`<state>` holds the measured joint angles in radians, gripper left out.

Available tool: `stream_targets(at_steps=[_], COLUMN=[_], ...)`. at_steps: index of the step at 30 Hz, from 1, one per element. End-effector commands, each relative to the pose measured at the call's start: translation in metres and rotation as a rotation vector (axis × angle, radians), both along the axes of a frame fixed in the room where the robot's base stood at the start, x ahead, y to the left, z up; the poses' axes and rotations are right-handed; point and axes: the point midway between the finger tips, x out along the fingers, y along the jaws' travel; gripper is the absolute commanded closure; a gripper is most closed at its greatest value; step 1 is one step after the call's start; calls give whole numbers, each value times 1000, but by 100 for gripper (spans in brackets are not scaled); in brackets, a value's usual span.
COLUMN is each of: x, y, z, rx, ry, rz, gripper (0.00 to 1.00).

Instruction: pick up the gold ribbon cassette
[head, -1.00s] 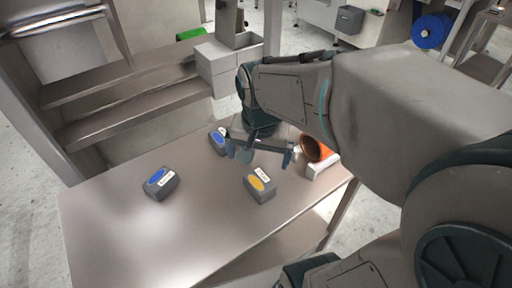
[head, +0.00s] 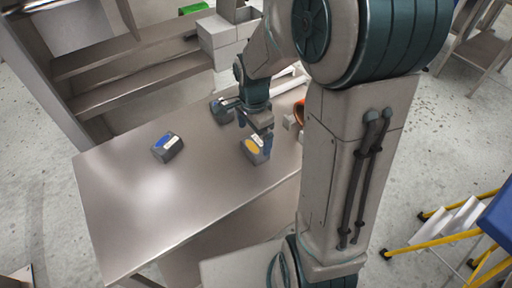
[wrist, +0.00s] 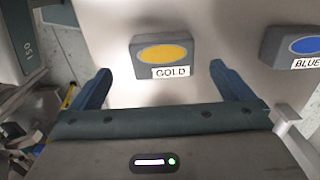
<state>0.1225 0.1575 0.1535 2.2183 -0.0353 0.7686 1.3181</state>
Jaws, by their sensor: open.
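The gold ribbon cassette (head: 255,148) is a grey block with a yellow oval and a white label, lying on the metal table (head: 190,205). In the wrist view the gold cassette (wrist: 163,57) reads GOLD and lies ahead of the fingers, between their lines. My gripper (head: 253,121) is open and empty, just above and beside the cassette in the head view, partly covering it. In the wrist view the fingers of my gripper (wrist: 161,82) are spread wider than the cassette.
A blue-marked cassette (head: 167,147) lies to the left on the table. An orange object (head: 299,112) is at the right. The table's front left is clear.

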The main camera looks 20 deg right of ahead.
Motion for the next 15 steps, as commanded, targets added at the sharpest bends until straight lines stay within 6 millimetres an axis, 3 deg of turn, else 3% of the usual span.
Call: stream_targets(at_steps=[8, 15], x=[1, 5], y=[1, -4], z=[-18, -46], rx=[1, 2], ry=[1, 5], rz=[4, 7], gripper=[0, 0])
